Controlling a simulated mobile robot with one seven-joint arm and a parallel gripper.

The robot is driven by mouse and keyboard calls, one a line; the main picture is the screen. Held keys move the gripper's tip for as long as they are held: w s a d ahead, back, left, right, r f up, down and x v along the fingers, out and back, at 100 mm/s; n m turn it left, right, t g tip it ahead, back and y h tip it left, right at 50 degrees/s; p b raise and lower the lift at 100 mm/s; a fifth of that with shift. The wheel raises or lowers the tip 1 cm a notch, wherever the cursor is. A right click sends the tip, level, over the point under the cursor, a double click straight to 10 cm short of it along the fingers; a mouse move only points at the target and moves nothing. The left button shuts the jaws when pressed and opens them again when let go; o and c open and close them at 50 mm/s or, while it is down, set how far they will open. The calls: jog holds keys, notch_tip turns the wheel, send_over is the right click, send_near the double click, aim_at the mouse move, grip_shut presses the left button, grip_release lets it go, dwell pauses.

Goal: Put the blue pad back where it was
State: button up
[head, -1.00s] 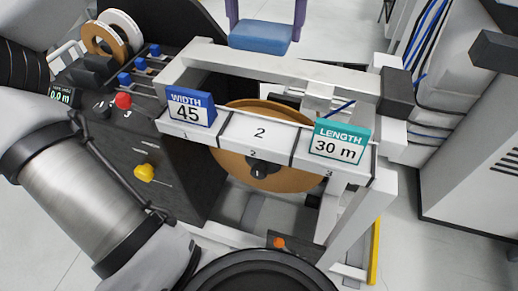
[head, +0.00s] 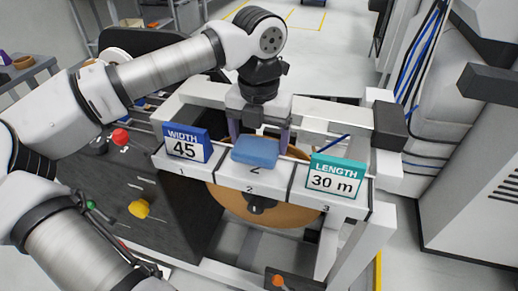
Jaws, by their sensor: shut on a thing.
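The blue pad (head: 255,152) is a flat block in the head view, over the middle section of the white ledge (head: 231,180), marked 2. My gripper (head: 259,142) comes down from above and behind, with its two purple fingers shut on the sides of the pad. The pad looks about level. I cannot tell whether its underside touches the ledge or is slightly above it. It hides the back part of section 2.
The blue WIDTH 45 sign (head: 187,144) stands on section 1, left of the pad. The teal LENGTH 30 m sign (head: 335,175) stands on section 3, to the right. A brown reel (head: 285,209) sits below the ledge. A white beam (head: 340,117) runs behind.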

aim_at(259, 141)
jog(key=shift+f, duration=1.85)
jog(key=shift+f, duration=0.15)
jog(key=o, duration=0.8)
notch_tip(259, 141, up, 12)
jog(key=shift+r, duration=0.2)
